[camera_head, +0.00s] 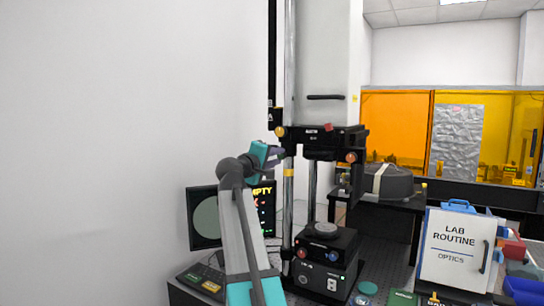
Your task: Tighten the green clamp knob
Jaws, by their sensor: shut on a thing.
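My gripper (276,154) is at the left side of the black carriage (322,139) on the upright metal column. Its dark fingers point right, towards the carriage, beside the column. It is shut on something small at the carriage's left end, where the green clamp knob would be. The knob itself is hidden by the fingers, so its turn cannot be seen. A yellow knob (280,132) shows just above the fingers, and an orange knob (351,157) is at the carriage's right end.
A black base unit (325,275) with red and blue knobs stands below the carriage. A monitor (205,222) is behind my arm, left of the column. A white "LAB ROUTINE" board (454,250) stands at right. The space left of my arm, before the white wall, is free.

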